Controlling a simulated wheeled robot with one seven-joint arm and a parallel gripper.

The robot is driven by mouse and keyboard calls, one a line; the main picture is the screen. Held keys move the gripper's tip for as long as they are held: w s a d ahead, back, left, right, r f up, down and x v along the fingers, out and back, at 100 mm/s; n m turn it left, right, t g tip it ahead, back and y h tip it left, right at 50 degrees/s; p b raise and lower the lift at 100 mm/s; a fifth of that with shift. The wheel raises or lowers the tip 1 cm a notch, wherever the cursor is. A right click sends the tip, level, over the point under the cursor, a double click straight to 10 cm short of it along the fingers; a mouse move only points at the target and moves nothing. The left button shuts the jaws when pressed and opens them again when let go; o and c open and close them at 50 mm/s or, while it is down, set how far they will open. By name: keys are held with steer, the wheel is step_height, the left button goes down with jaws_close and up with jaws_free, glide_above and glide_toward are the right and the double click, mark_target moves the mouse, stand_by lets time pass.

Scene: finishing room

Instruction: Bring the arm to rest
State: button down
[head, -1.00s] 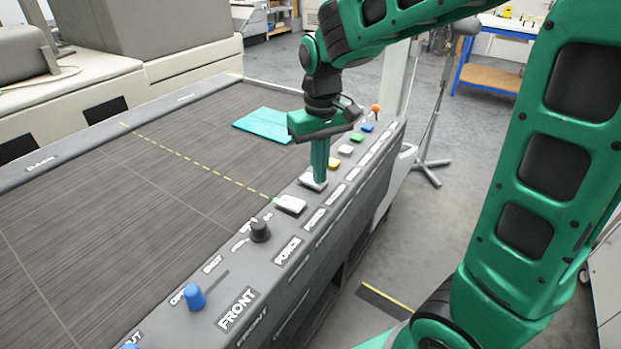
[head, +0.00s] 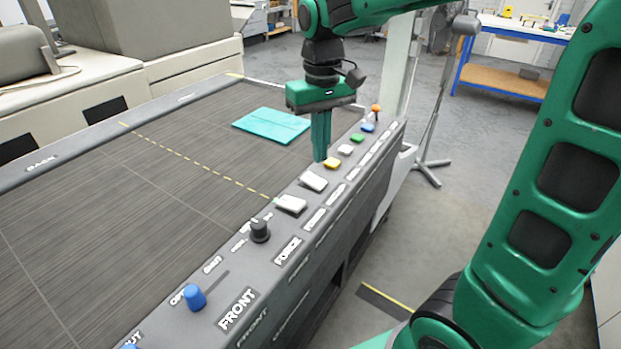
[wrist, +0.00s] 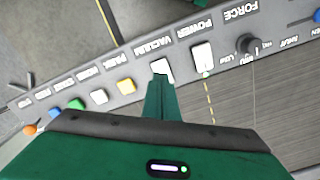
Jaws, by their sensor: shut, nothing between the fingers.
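My gripper (head: 321,158) is green and shut, with nothing in it. In the head view it points straight down over the control strip (head: 262,282) of the cutting table, just beyond a white rocker switch (head: 313,181). Its tips appear above the panel; the exact gap is hard to judge. In the wrist view the shut fingers (wrist: 160,82) overlap the near end of the white switch labelled VACUUM (wrist: 163,67). Another white switch, labelled POWER (wrist: 203,56), lies beside it.
A yellow button (head: 332,163), a green button (head: 357,138) and an orange-topped lever (head: 376,109) line the strip. A black knob (head: 260,230) and a blue knob (head: 194,297) stick up nearer. A folded teal cloth (head: 271,125) lies on the dark bed. A stand (head: 432,160) is beyond.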

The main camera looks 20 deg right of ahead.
steer(key=shift+r, duration=0.5)
steer(key=shift+d, duration=0.1)
steer(key=s+d+f+m, duration=0.3)
steer(key=s+d, duration=0.5)
steer(key=s, duration=0.3)
steer(key=s+d+f+m, duration=0.4)
steer(key=s+d, duration=0.5)
steer(key=s, duration=0.3)
steer(key=shift+s+f+m, duration=0.15)
steer(key=shift+f+m, duration=0.15)
steer(key=shift+s, duration=0.1)
